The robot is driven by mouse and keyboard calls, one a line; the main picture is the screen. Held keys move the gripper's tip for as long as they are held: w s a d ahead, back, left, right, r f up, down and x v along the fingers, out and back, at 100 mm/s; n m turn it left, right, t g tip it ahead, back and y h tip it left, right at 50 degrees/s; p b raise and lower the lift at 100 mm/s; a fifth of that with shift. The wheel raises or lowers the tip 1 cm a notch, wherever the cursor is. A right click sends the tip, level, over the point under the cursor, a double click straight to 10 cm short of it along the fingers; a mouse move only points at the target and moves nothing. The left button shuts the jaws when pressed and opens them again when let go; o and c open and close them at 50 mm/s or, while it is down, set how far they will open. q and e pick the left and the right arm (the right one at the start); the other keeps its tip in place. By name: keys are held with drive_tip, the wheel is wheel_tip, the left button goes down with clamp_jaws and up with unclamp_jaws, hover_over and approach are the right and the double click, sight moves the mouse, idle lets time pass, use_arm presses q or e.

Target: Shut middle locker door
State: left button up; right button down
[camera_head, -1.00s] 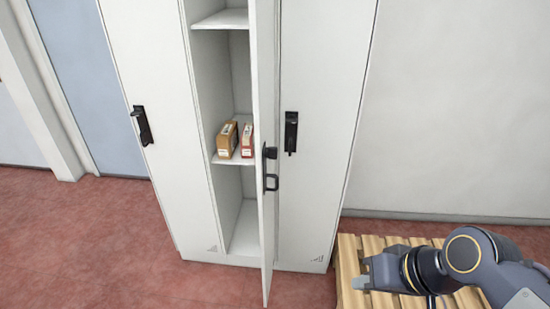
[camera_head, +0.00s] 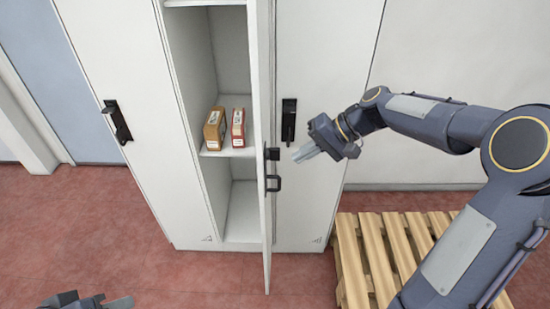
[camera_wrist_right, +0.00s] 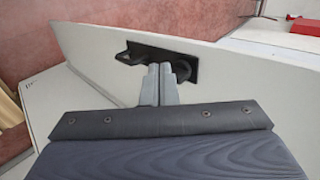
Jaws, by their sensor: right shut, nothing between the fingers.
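The middle locker's white door (camera_head: 265,225) stands open and juts toward me, seen nearly edge-on in the head view. Its black handle (camera_head: 273,183) is on the door's right-facing side. My right gripper (camera_head: 303,153) is shut and empty, just right of the handle in the head view. In the right wrist view its closed fingers (camera_wrist_right: 159,84) point at the door (camera_wrist_right: 105,75) and overlap the black handle (camera_wrist_right: 135,52); I cannot tell whether they touch. My left gripper (camera_head: 112,303) shows only partly at the bottom left edge, away from the door.
Two small boxes, one tan (camera_head: 215,130) and one red (camera_head: 238,128), stand on the middle locker's shelf (camera_head: 230,153). Locker doors on the left (camera_head: 130,60) and right (camera_head: 312,75) are shut. A wooden pallet (camera_head: 375,260) lies right of the lockers. Red floor in front is clear.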

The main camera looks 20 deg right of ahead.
sight(263, 168)
drive_tip(key=a, duration=0.1)
drive_tip(key=w+a+f+p, duration=0.1)
drive_tip(key=a, duration=0.1)
drive_tip(key=a+f, duration=0.1)
drive_tip(key=a, duration=0.1)
drive_tip(key=shift+w+a+f+p, duration=0.1)
drive_tip(key=shift+w+f+p, duration=0.05)
drive_tip(key=shift+w+p, duration=0.15)
drive_tip(key=shift+w+a+f, duration=0.15)
drive_tip(key=shift+w+a, duration=0.05)
drive_tip(key=shift+a, duration=0.45)
drive_tip(key=shift+a, duration=0.1)
